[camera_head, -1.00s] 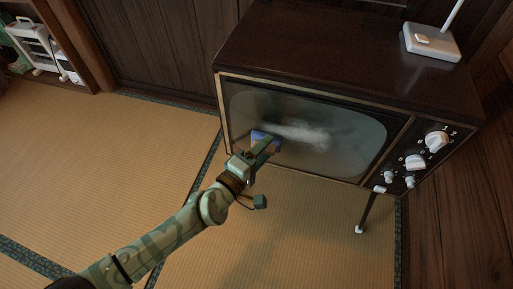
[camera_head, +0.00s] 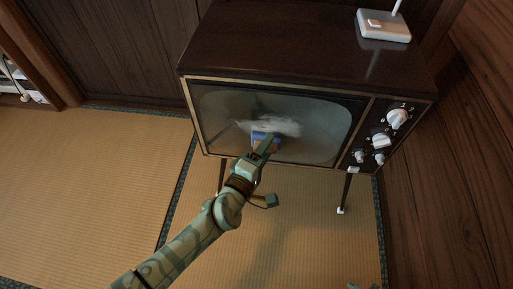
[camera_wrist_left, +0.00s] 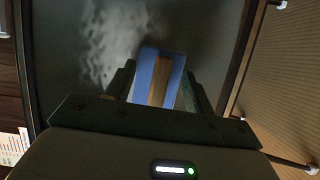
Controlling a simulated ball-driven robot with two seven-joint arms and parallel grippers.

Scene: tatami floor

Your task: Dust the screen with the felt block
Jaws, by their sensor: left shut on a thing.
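The television's screen (camera_head: 315,135) faces me, with a whitish dust patch (camera_head: 282,125) across its middle. My left gripper (camera_head: 262,150) is shut on the felt block (camera_head: 266,136), which is blue. The block is at the lower middle of the screen, just below and partly over the dust. In the left wrist view the block (camera_wrist_left: 146,66) shows blue with a tan strip between the fingers (camera_wrist_left: 160,92), and the dust (camera_wrist_left: 122,40) lies to its left. Whether the block touches the glass is not clear.
The dark wooden television cabinet (camera_head: 300,50) stands on thin legs on the tatami floor (camera_head: 90,190). White knobs (camera_head: 397,118) are right of the screen. A white antenna base (camera_head: 383,25) sits on top. Wooden walls are close behind and right; the floor at left is clear.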

